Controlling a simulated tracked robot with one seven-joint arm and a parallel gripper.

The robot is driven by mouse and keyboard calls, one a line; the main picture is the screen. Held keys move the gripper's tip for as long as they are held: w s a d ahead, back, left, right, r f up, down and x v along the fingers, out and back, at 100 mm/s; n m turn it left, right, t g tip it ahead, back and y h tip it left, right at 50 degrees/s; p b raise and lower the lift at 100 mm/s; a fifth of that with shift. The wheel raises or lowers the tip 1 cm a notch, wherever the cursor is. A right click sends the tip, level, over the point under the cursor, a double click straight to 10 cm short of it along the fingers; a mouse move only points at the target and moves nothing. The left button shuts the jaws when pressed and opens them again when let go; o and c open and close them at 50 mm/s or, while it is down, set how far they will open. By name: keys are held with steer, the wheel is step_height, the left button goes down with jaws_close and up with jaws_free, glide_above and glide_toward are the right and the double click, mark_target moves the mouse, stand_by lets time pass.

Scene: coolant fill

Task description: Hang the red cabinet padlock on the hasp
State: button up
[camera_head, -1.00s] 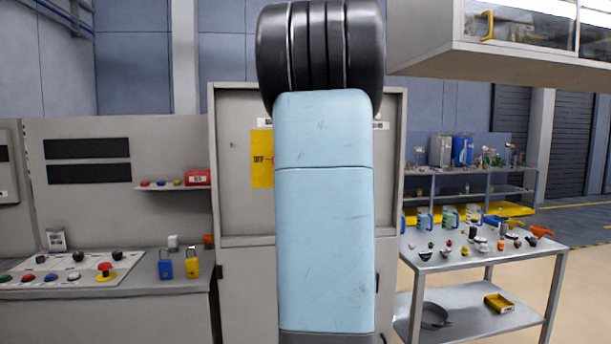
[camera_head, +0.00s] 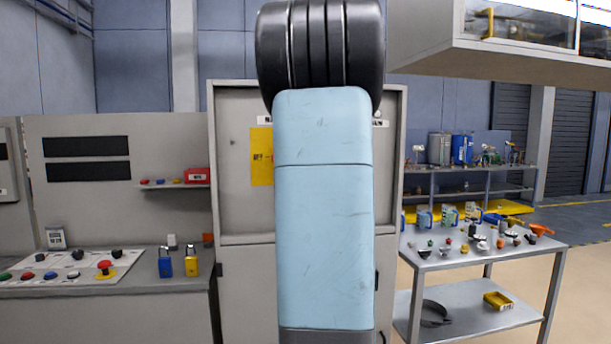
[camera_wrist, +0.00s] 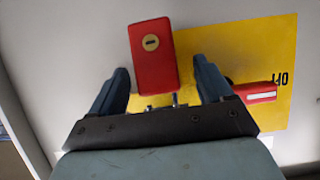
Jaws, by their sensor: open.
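The red padlock (camera_wrist: 151,62) shows in the wrist view, its keyhole disc facing me, slightly tilted. It lies in front of the pale cabinet (camera_wrist: 65,45) and overlaps the edge of its yellow sign (camera_wrist: 230,48). My gripper (camera_wrist: 161,68) is open, with one finger on each side of the padlock and a visible gap to each. Small metal parts, apparently the hasp (camera_wrist: 177,99), show at the padlock's lower end. I cannot tell whether the shackle passes through them. In the head view, my arm hides the gripper, padlock and hasp.
A red handle (camera_wrist: 255,93) sticks out over the sign, close beside my right-hand finger. Blue (camera_head: 165,264) and yellow (camera_head: 192,264) padlocks stand on the left bench (camera_head: 140,284). A cluttered steel table (camera_head: 480,262) is on the right; a cabinet (camera_head: 540,50) overhangs at upper right.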

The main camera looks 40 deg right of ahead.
steer(key=shift+s+r, duration=0.1)
steer(key=v, duration=1.3)
steer(key=shift+a, duration=0.2)
stand_by(0.7)
steer(key=shift+s+r, duration=0.1)
steer(key=shift+s, duration=0.05)
steer(key=s+a+f+n+g+y, duration=0.1)
steer(key=a+f+n+y, duration=0.2)
steer(key=a, duration=1)
steer(key=s+a+f+n+g+y, duration=0.1)
steer(key=s+a+f+y, duration=0.3)
steer(key=a, duration=0.9)
steer(key=s+a+f+n+g, duration=0.2)
steer(key=s+a+f+g, duration=0.1)
steer(key=s+a+f, duration=0.7)
steer(key=shift+s+a+g, duration=0.3)
steer(key=shift+a+g, duration=0.1)
steer(key=shift+a, duration=0.75)
